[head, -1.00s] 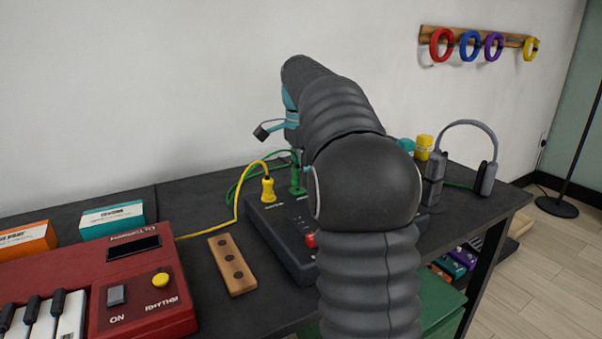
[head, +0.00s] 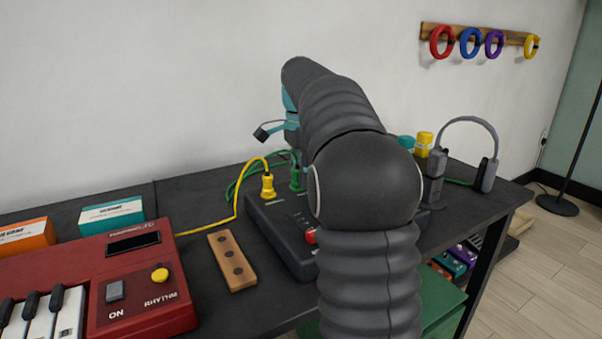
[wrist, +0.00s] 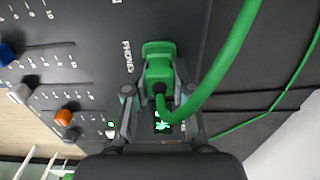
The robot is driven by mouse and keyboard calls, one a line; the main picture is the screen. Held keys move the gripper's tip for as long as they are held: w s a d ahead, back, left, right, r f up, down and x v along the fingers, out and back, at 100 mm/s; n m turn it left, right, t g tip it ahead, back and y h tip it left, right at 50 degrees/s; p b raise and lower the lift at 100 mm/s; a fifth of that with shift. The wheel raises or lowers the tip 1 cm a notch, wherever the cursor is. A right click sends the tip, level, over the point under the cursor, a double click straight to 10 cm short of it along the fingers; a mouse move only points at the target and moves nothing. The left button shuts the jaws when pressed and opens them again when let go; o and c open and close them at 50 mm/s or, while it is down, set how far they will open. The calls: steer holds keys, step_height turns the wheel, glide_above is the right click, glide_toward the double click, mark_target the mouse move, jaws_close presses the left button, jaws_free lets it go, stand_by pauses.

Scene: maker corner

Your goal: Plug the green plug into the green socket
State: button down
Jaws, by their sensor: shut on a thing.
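The green plug (wrist: 158,72) is between the fingers of my gripper (wrist: 157,92) in the wrist view, with its thick green cable (wrist: 232,62) curving away to the right. My gripper is shut on it. In the head view, the green plug (head: 296,181) stands upright at the back of the dark control box (head: 283,238), right of the yellow plug. Its lower end meets the box top. The green socket is not clearly visible under the plug, so I cannot tell how deep the plug sits. My arm hides most of the gripper in the head view.
The yellow plug (head: 267,187) stands in the box with its yellow cable running left. A wooden block (head: 232,262) with holes, a red keyboard (head: 140,285) and two small boxes lie left. Headphones (head: 487,172) stand right. The wall is close behind the table.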

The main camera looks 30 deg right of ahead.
steer(key=c, duration=0.9)
jaws_free()
step_height(320, 180, up, 12)
stand_by(0.3)
